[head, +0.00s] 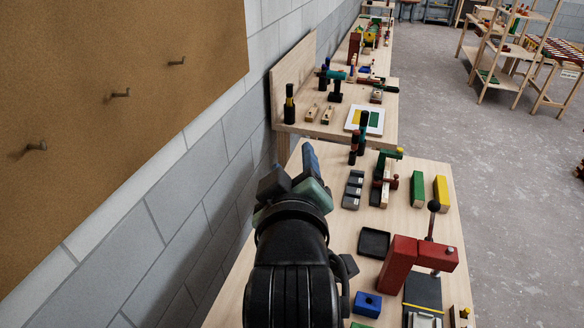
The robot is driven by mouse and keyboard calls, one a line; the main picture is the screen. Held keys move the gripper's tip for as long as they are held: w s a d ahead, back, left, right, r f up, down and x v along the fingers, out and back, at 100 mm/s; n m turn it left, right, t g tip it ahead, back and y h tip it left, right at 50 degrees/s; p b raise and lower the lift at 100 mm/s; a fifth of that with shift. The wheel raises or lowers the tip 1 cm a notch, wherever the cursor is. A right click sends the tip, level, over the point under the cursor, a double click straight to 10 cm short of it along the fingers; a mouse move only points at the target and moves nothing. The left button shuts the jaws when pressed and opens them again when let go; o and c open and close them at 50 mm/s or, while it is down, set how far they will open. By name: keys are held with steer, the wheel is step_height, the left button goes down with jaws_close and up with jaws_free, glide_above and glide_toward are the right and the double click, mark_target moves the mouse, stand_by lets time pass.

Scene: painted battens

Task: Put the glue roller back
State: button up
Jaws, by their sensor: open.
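My gripper (291,180) is in the middle of the head view, at the end of my black arm, over the left edge of the near workbench (340,240) and close to the wall. Its jaws are open; blue and teal surfaces show at its end, and I cannot tell whether anything lies between the fingers. I cannot pick out a glue roller with certainty. A brown board (110,90) with three hooks, one of them the middle hook (120,94), hangs on the wall at left. The hooks are bare.
More benches stand beyond. Grey floor (480,160) at right is open.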

steer(key=s+r+m+t, duration=0.2)
steer(key=s+r+t, duration=0.2)
steer(key=r, duration=0.6)
steer(key=s+r+m+t, duration=0.3)
steer(key=s+r+t, duration=0.1)
steer(key=r, duration=0.6)
steer(key=s+r+m+t, duration=0.2)
steer(key=s+r, duration=0.3)
steer(key=r, duration=0.6)
steer(key=shift+m+t, duration=0.4)
steer(key=shift+t, duration=0.5)
steer(key=shift+a+r, duration=0.1)
